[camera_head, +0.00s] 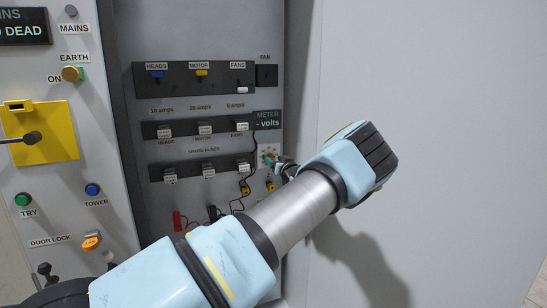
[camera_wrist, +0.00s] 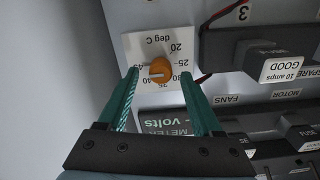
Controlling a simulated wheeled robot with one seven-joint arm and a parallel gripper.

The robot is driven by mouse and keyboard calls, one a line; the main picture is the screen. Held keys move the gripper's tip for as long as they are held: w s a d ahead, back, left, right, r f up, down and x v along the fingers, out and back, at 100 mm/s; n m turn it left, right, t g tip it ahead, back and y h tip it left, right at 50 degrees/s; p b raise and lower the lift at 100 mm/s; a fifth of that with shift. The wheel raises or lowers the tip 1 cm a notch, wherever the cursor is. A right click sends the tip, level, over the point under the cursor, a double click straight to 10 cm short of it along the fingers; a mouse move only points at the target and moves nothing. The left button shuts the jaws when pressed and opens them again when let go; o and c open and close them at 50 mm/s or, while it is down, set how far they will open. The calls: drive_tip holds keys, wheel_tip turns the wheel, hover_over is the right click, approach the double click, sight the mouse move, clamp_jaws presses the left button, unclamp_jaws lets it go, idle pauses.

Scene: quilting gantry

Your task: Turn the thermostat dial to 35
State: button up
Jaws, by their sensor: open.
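The thermostat dial (camera_wrist: 159,69) is a round orange knob on a pale plate (camera_wrist: 140,45) marked "deg C". In the wrist view it appears upside down, with numbers from 20 at the upper right round to 45 at the left; 35 is below the knob. A small dark mark shows on the knob, but I cannot tell exactly which number it points to. My gripper (camera_wrist: 159,73) is open, its two green fingers on either side of the dial. I cannot tell whether they touch it. In the head view my gripper (camera_head: 274,161) largely hides the dial.
Fuse blocks (camera_head: 204,129) and switches (camera_head: 201,72) fill the panel to the left. Leads (camera_head: 240,200) hang below. A plain grey wall (camera_head: 440,90) stands to the right.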

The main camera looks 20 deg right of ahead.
drive_tip(key=shift+w, duration=0.4)
drive_tip(key=shift+c, duration=0.4)
clamp_jaws()
